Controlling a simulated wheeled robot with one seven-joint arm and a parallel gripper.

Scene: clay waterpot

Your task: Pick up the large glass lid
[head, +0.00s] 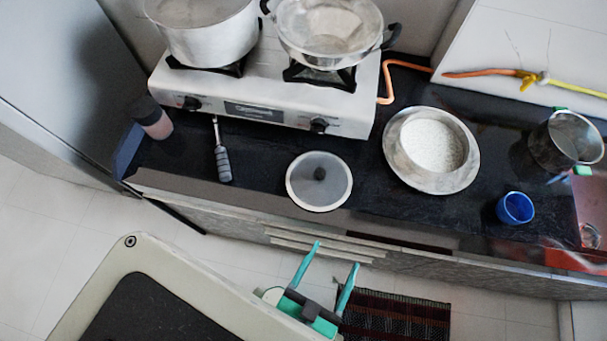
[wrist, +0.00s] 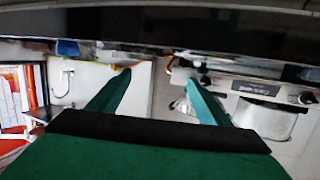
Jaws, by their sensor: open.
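The large glass lid (head: 319,181) is round and grey, with a pale rim and a dark knob in its middle. It lies flat on the black counter near the front edge, in front of the stove. My gripper (head: 333,254) has green fingers spread apart and empty. In the head view it is in front of the counter edge, below the lid in the picture and apart from it. In the wrist view my two fingers (wrist: 158,83) point toward the kitchen, which shows upside down. I cannot make out the lid there.
A two-burner stove (head: 265,92) with a large pot (head: 203,35) and a pan stands behind the lid. A ladle-like tool (head: 222,160) lies left. A metal bowl of white grains (head: 432,146) and a blue cup (head: 515,208) are right. A dark striped mat (head: 395,315) lies on the floor.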

